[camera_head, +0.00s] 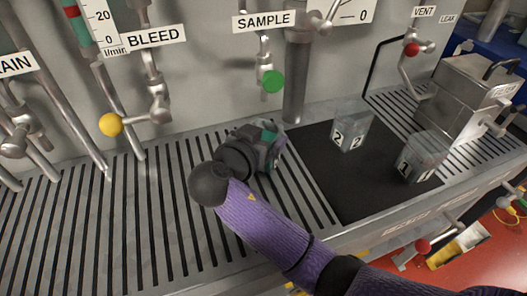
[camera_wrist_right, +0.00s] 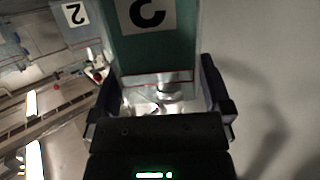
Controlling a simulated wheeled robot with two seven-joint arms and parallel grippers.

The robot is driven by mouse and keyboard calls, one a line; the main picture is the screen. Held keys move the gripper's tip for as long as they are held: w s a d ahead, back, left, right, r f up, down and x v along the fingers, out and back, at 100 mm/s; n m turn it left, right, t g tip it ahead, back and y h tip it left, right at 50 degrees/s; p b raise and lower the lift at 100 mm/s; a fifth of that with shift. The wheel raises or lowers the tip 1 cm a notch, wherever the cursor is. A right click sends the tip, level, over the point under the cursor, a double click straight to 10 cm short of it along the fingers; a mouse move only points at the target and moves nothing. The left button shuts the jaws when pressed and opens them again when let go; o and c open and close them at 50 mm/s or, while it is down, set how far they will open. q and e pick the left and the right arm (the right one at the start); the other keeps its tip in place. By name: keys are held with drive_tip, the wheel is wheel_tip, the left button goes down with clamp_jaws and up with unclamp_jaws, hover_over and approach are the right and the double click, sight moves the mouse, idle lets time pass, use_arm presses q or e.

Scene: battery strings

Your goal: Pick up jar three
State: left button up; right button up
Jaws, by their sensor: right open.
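Jar three is taken to be the clear jar with a teal-green part (camera_head: 271,134), on the slatted bench under the green knob and mostly hidden by my right gripper (camera_head: 263,152) in the head view. In the right wrist view the jar (camera_wrist_right: 155,50) fills the upper middle, its dark numeral on a white label cut by the top edge. The open fingers of my right gripper (camera_wrist_right: 162,92) stand on either side of the jar's near end; contact cannot be told. My left gripper is not in view.
Jar two (camera_head: 350,131) and jar one (camera_head: 424,156) stand on the black mat (camera_head: 345,185) to the right. A vertical pipe (camera_head: 296,80) and the SAMPLE valve's green knob (camera_head: 272,81) are behind the gripper. The slatted bench (camera_head: 110,235) is clear at left.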

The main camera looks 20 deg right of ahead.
drive_tip(key=shift+w+d, duration=0.1)
clamp_jaws()
idle(0.4)
